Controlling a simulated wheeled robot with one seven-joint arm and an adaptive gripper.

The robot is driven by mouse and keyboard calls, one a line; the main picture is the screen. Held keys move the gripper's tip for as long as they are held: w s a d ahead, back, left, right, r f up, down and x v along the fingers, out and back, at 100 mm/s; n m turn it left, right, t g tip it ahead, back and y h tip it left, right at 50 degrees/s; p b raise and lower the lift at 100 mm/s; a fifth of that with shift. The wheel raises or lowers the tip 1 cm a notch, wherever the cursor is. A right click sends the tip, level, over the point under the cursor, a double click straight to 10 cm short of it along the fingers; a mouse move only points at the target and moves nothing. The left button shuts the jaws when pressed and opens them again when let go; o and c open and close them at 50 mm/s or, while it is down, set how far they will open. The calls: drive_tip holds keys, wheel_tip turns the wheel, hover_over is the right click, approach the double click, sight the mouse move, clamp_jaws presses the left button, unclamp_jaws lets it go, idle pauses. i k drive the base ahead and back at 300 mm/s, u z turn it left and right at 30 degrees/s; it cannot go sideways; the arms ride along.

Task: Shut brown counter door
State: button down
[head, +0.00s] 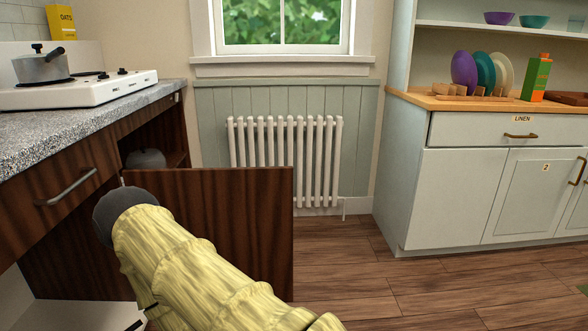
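The brown counter door (240,215) in the head view is a dark wood-grain panel. It stands open, swung out from the brown counter (65,165) at the left into the room. Behind it the cupboard opening shows a grey round pot-like thing (146,159) on a shelf. My arm, in a pale yellow cover with a dark grey end, reaches from the bottom edge up to the left in front of the door and hides its lower left part. My gripper's fingers do not show, and I cannot tell whether the arm touches the door.
A drawer with a metal handle (70,188) is on the counter front. A white stove (90,92) with a grey pan (42,66) stands on top. A white radiator (285,150) is behind the door. A pale cabinet (450,200) is at right. The wooden floor (400,285) between is clear.

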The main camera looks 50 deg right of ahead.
sight(247, 212)
drive_tip(key=k, duration=0.6)
drive_tip(key=z, duration=2.35)
drive_tip(key=i, duration=1.4)
drive_tip(key=u, duration=2.3)
